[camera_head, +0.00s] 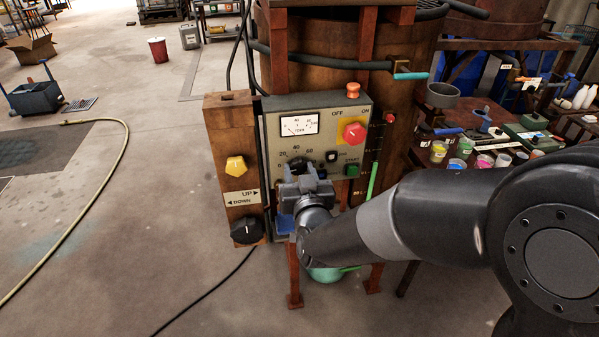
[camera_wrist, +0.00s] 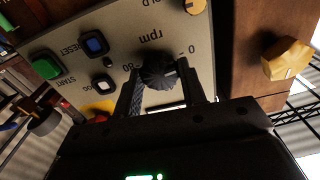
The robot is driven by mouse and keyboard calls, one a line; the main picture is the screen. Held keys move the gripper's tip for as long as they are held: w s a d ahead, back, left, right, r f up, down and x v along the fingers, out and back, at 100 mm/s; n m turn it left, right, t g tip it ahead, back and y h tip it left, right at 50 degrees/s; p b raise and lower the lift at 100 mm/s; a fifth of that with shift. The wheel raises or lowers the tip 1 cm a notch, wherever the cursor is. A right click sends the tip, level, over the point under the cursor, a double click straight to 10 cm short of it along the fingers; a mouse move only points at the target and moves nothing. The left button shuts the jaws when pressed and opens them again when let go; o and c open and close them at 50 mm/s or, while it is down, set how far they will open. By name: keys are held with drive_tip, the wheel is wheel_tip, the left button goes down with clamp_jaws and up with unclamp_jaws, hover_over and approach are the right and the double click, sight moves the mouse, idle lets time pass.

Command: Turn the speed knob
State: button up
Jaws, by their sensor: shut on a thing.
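The speed knob is a black, ridged knob on the grey control panel (camera_head: 279,134). In the wrist view the knob (camera_wrist: 158,72) sits between my fingertips, beside the "rpm" lettering and the 0 and 80 marks. In the head view my gripper (camera_head: 297,172) reaches the lower part of the panel and hides most of the knob. The scale's 20, 40 and 60 marks show above it. My gripper (camera_wrist: 163,82) is shut on the knob, one finger on each side. The knob's pointer direction is hard to read.
A needle meter (camera_head: 299,124) and a red switch (camera_head: 354,133) are above the knob. A green START button (camera_head: 351,170) is to its right. A wooden post at left carries a yellow knob (camera_head: 235,167) and a black knob (camera_head: 246,230). A bench with paint pots stands right.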

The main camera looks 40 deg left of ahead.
drive_tip(key=m, duration=0.4)
drive_tip(key=shift+m, duration=2.5)
drive_tip(key=o, duration=1)
drive_tip(key=shift+s, duration=0.1)
drive_tip(key=v, duration=1)
drive_tip(key=shift+s+d, duration=0.2)
drive_tip(key=shift+d, duration=0.05)
